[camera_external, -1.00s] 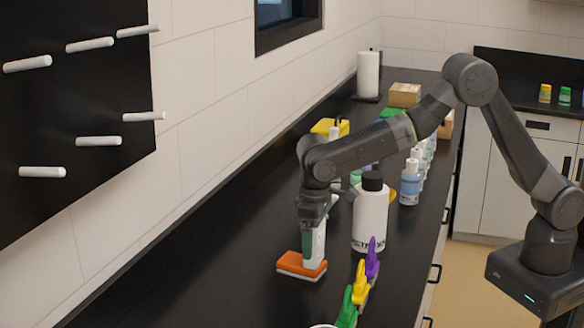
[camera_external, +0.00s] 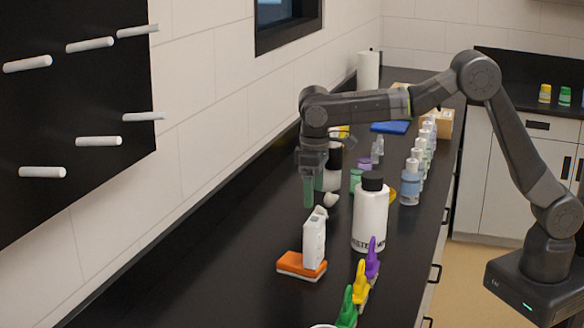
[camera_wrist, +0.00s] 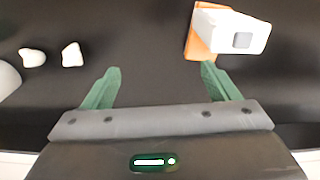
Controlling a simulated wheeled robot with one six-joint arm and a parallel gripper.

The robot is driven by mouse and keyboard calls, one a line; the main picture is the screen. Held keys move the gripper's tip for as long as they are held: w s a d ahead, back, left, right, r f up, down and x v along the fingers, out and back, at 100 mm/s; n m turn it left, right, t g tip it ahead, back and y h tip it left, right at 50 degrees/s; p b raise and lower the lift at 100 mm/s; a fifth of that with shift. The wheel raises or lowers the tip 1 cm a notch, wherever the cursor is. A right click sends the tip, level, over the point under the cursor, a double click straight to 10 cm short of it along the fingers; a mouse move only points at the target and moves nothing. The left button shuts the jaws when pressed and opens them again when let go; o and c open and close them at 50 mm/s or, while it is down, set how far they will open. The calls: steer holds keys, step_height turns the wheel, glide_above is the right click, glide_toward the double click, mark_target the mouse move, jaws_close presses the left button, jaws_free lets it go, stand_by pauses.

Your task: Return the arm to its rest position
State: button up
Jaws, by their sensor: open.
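My gripper (camera_external: 308,192) hangs pointing down above the black counter, behind and above a white-handled tool with an orange base (camera_external: 302,264). The tool stands upright on the counter, apart from my gripper. In the wrist view my gripper (camera_wrist: 160,85) shows two green fingers spread wide with nothing between them. The tool also shows in the wrist view (camera_wrist: 232,30), beyond the right finger. My arm is raised and bent over the counter from its base at the right.
A white bottle with a black cap (camera_external: 370,215) stands right of my gripper. Blue-labelled bottles (camera_external: 411,182) line the counter's right side. Green, yellow and purple items (camera_external: 360,285) lie in front. A pegboard (camera_external: 75,100) hangs on the left wall. The counter's left strip is clear.

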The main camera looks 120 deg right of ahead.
steer(key=s+d+f+n, duration=0.1)
steer(key=s+d+f, duration=0.2)
steer(key=s+d, duration=0.35)
steer(key=f, duration=0.2)
steer(key=w+f, duration=0.1)
steer(key=f, duration=0.2)
steer(key=d+f, duration=0.1)
steer(key=f, duration=0.2)
steer(key=shift+w+d+p, duration=0.1)
steer(key=shift+w+p, duration=0.05)
steer(key=shift+p, duration=0.2)
steer(key=shift+w, duration=0.1)
steer(key=shift+w+d+r+b, duration=0.1)
steer(key=shift+r+b, duration=0.6)
steer(key=shift+r, duration=1.55)
